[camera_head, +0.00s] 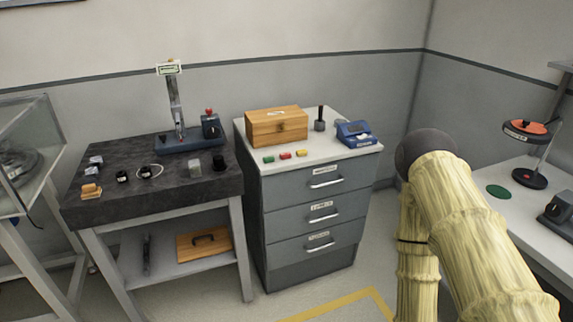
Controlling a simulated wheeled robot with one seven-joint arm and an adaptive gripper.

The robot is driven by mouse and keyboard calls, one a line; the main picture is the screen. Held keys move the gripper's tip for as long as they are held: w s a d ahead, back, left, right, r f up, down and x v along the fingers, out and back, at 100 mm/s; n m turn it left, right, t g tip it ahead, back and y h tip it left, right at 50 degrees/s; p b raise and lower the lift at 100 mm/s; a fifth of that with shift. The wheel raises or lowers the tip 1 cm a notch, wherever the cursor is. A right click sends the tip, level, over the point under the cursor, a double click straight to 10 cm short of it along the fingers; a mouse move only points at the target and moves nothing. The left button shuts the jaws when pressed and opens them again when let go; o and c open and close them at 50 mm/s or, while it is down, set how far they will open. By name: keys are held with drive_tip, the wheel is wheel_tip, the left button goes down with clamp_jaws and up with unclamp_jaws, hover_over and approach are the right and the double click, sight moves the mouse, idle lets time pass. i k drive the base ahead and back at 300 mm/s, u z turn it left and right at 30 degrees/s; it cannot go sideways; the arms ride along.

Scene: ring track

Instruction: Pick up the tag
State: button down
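No single thing is clearly marked out as the tag. Three small coloured pieces lie in a row on the white top of the drawer cabinet: a green one (269,159), a red one (285,155) and a yellow one (301,152). They are too small to tell whether they are tags. A pale label plate (169,68) tops the upright stand on the dark bench. My arm crosses the right side of the view, in a pale yellow cover with a dark rounded joint. My gripper is not in view.
The grey drawer cabinet (310,222) also bears a wooden box (277,126), a dark weight (320,124) and a blue device (355,133). The dark bench (105,208) holds several small parts. A glass case (22,160) stands left, a white table (525,215) right. Floor shows in front.

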sight(284, 156)
drive_tip(key=z, duration=0.4)
drive_tip(key=i, duration=1.05)
drive_tip(key=u, duration=0.7)
drive_tip(key=k, duration=0.1)
drive_tip(key=z, duration=0.1)
